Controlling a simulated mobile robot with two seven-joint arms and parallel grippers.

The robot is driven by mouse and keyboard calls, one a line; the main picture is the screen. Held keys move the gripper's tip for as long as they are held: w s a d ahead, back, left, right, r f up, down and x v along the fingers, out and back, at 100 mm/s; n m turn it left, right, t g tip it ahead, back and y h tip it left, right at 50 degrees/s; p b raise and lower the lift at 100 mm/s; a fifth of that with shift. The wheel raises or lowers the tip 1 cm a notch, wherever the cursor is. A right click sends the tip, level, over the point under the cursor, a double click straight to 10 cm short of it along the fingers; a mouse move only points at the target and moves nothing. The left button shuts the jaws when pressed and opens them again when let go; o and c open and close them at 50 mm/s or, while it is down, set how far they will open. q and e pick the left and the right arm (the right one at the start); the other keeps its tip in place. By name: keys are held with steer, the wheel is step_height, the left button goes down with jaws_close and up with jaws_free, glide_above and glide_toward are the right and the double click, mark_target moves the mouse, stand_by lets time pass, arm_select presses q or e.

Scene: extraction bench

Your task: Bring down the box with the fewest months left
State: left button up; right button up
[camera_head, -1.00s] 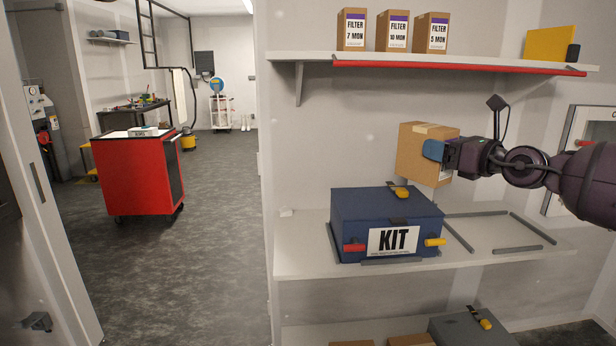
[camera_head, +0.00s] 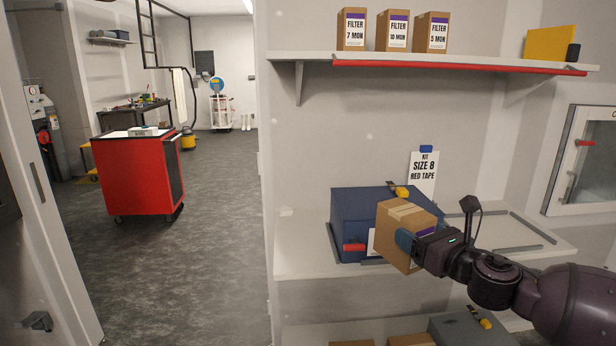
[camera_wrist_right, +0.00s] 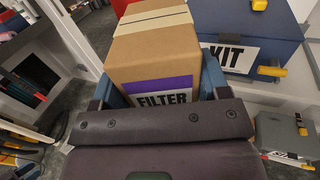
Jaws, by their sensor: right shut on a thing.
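My right gripper (camera_head: 410,243) is shut on a brown cardboard filter box (camera_head: 404,222). It holds the box in front of the middle shelf, overlapping the blue KIT case in the head view. In the right wrist view the held box (camera_wrist_right: 155,55) sits between both fingers, with a purple band and the word FILTER showing; its month number is hidden. Three filter boxes stand on the top shelf: 7 MON (camera_head: 351,30), 10 MON (camera_head: 393,32) and 5 MON (camera_head: 432,34). My left gripper is not in view.
The blue KIT case (camera_head: 350,215) stands on the middle shelf (camera_head: 300,260), with bare room right of it. A card (camera_head: 423,172) behind reads KIT SIZE 8 RED TAPE. A yellow item (camera_head: 550,44) is on the top shelf. A red cart (camera_head: 140,175) stands left.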

steer(key=s+a+f+m+t+h, duration=0.1)
steer(key=s+f+m+h, duration=0.4)
steer(key=s+f, duration=0.9)
steer(key=shift+s+t+h, duration=0.4)
steer(key=shift+s+h, duration=0.2)
steer(key=shift+h, duration=0.8)
